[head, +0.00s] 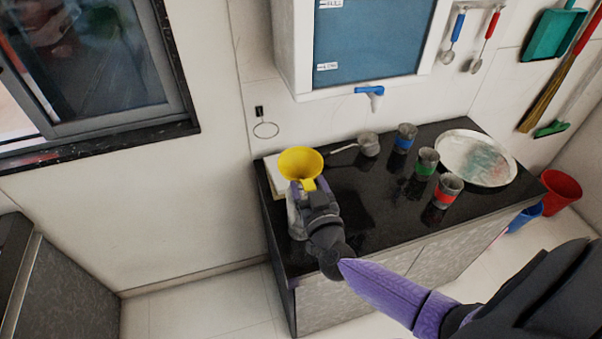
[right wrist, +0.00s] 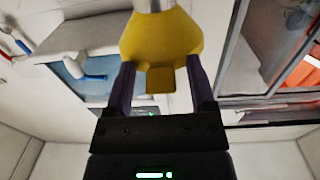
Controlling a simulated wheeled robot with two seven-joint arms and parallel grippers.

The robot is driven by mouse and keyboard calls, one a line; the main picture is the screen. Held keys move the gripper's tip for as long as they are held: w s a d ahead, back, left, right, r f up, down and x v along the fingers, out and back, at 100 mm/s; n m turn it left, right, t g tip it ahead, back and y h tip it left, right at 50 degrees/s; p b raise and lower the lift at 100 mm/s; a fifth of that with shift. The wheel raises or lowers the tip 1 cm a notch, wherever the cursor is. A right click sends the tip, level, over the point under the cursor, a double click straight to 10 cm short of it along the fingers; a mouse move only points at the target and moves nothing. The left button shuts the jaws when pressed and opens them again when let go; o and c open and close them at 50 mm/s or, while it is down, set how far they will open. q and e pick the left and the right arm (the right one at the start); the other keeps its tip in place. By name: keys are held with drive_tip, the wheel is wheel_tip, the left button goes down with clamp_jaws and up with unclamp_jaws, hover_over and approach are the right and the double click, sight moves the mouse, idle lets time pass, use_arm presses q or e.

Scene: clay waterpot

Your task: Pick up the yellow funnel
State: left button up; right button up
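The yellow funnel (head: 300,162) stands upright at the left end of the black counter, wide mouth up. It appears to sit on a grey-white container (head: 296,220), mostly hidden by my right gripper. My right gripper (head: 309,186) is right at the funnel's near side. In the right wrist view, its two dark fingers (right wrist: 161,72) are spread apart. The funnel's small yellow tab (right wrist: 160,80) lies between them with a gap on each side. The funnel's wider body (right wrist: 160,38) is just beyond the fingertips. My left gripper is not in view.
The black counter (head: 365,232) holds a metal ladle cup (head: 368,144), blue-, green- and red-banded cups (head: 448,190) and a round metal tray (head: 478,158). A white wall unit with a blue tap (head: 371,92) hangs above. A window is at left.

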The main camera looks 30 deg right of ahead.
clamp_jaws()
